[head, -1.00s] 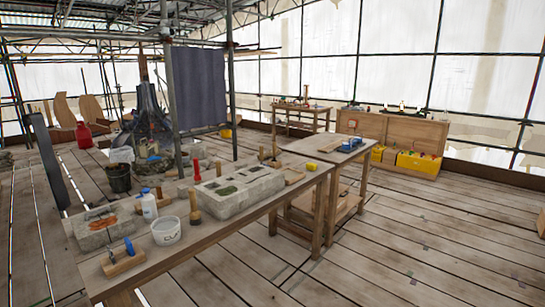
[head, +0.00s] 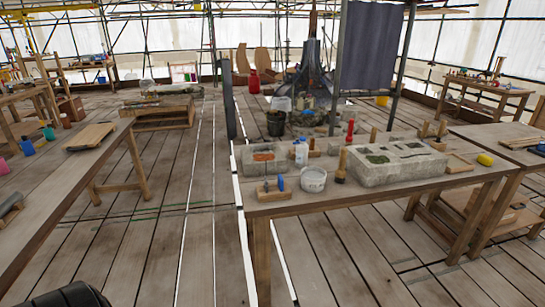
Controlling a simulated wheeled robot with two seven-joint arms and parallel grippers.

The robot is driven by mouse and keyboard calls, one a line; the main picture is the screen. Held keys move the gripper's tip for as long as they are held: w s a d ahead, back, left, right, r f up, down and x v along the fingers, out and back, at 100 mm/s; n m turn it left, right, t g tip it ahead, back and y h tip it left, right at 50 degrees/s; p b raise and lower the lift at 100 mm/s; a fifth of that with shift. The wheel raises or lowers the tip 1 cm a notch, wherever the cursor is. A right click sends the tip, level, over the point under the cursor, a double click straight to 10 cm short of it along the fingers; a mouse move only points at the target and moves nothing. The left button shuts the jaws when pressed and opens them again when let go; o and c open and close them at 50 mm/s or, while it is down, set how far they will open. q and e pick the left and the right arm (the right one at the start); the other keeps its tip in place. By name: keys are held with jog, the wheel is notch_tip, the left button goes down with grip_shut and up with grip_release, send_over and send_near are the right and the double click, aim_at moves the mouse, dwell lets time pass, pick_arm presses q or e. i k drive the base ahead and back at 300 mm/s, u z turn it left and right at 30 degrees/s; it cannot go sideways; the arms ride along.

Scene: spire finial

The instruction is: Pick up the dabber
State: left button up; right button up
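I cannot tell for sure which thing is the dabber. A short upright tool with a wooden handle (head: 341,165) stands on the long wooden bench (head: 400,190), just left of a carved stone block (head: 392,166). A red-handled tool (head: 349,131) stands behind it. A small wooden block with a blue-handled tool (head: 280,184) is at the bench's near left corner. Neither gripper is in view. Only a dark rounded part of mine shows at the lower left edge.
A white tub (head: 314,180), a white bottle (head: 301,154) and a stone slab with a reddish patch (head: 263,157) crowd the bench's left end. Another wooden table (head: 60,170) stands at left. Plank floor (head: 165,225) lies open between them.

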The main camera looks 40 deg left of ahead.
aim_at(444, 123)
jog(key=z, duration=0.15)
jog(key=i, duration=1.7)
jog(key=z, duration=0.2)
